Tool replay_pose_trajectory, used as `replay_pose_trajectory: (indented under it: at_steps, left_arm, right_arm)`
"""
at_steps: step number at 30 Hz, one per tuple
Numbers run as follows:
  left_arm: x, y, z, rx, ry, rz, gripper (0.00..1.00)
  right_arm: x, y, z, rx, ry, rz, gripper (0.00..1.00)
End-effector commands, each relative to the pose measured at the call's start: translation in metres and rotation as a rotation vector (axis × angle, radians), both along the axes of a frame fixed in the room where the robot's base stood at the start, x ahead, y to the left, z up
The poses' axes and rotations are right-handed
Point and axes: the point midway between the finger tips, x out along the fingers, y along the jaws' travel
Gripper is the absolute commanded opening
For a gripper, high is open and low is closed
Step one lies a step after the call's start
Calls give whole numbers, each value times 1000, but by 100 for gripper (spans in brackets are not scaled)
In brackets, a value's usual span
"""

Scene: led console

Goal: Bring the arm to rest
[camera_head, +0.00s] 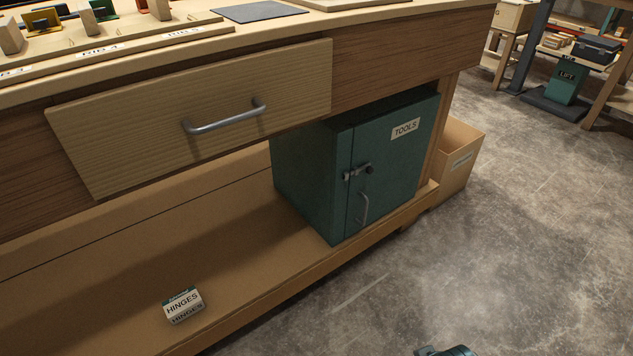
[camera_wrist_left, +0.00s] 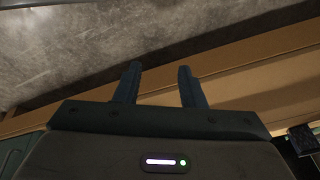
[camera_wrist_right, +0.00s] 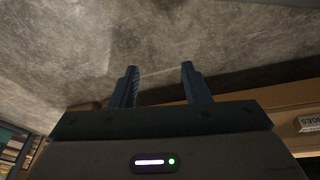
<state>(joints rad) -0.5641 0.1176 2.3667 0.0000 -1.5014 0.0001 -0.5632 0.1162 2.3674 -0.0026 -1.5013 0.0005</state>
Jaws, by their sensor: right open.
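My left gripper (camera_wrist_left: 160,70) shows in the left wrist view with its two fingers apart and nothing between them. A wooden board edge and grey floor lie beyond it. My right gripper (camera_wrist_right: 159,69) shows in the right wrist view, also open and empty, with grey floor beyond its fingertips. In the head view neither pair of fingers can be made out. A small dark part at the bottom edge looks like part of my own arm.
The workbench has a drawer (camera_head: 215,112) standing out above a lower shelf (camera_head: 110,285). A teal tools cabinet (camera_head: 385,165) with its door closed and a small hinges box (camera_head: 184,305) sit on that shelf. A cardboard box (camera_head: 460,160) stands beyond the cabinet. The floor (camera_head: 510,250) at right is clear.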

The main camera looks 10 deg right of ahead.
Motion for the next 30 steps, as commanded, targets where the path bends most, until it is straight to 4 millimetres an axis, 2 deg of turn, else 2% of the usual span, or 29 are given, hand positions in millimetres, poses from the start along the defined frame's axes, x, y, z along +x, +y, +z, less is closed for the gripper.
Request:
replay_pose_trajectory:
  at_steps: [1,9,15,23,30]
  left_arm:
    - [3,1,5,0,7,2,36]
    - [13,8,-18,-1,39,11,36]
    - [7,16,-43,-3,73,22,36]
    - [-28,26,-71,-7,116,33,36]
    - [-82,31,-82,-10,156,44,36]
  right_arm:
    - [3,-1,5,1,7,-1,42]
    - [13,-8,-19,2,40,-10,42]
    - [6,-16,-44,4,74,-19,42]
    - [-29,-25,-71,7,118,-32,42]
    - [-83,-31,-82,12,158,-42,42]
